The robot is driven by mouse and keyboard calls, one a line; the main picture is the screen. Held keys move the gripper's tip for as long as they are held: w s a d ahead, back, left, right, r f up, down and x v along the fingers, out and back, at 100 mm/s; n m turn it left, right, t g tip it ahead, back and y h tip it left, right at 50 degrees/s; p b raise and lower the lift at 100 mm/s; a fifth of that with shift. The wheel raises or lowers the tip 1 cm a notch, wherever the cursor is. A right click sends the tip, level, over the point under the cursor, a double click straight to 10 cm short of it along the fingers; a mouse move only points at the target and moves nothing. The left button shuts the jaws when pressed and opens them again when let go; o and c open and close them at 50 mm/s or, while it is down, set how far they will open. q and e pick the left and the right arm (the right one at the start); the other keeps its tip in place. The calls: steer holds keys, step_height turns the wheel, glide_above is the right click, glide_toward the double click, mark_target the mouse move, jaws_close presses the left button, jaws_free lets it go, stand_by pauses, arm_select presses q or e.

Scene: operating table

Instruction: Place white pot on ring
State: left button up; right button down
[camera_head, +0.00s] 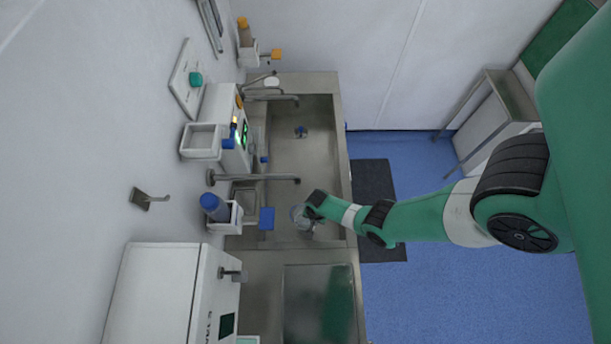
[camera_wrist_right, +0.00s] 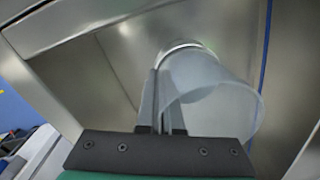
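The white pot (camera_wrist_right: 215,85) is a translucent, cup-like vessel seen tilted in the right wrist view, its wide opening towards the lower right. My right gripper (camera_wrist_right: 159,75) has its narrow fingers close together at the pot's left wall and appears shut on it. In the head view my right gripper (camera_head: 303,216) is over the near end of the sink, with a small pale shape at its tip. A bright curved band shows at the pot's upper end; I cannot tell whether it is the ring or part of the pot. My left gripper is out of view.
The steel sink (camera_head: 325,165) has taps along its left side. A blue-capped bottle (camera_head: 214,207) stands in a wall holder, near a blue block (camera_head: 267,218). A white machine (camera_head: 160,290) stands at the lower left. The sink's middle is largely clear.

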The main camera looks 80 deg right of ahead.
step_height(320, 180, down, 9)
steer(key=b, duration=0.8)
steer(key=shift+f, duration=0.15)
steer(key=shift+r+p, duration=0.25)
steer(key=shift+p, duration=0.05)
steer(key=shift+f, duration=0.2)
steer(key=c, duration=1.1)
jaws_free()
step_height(320, 180, up, 13)
steer(key=p, duration=1.2)
steer(key=shift+s+f, duration=0.1)
steer(key=shift+f, duration=0.2)
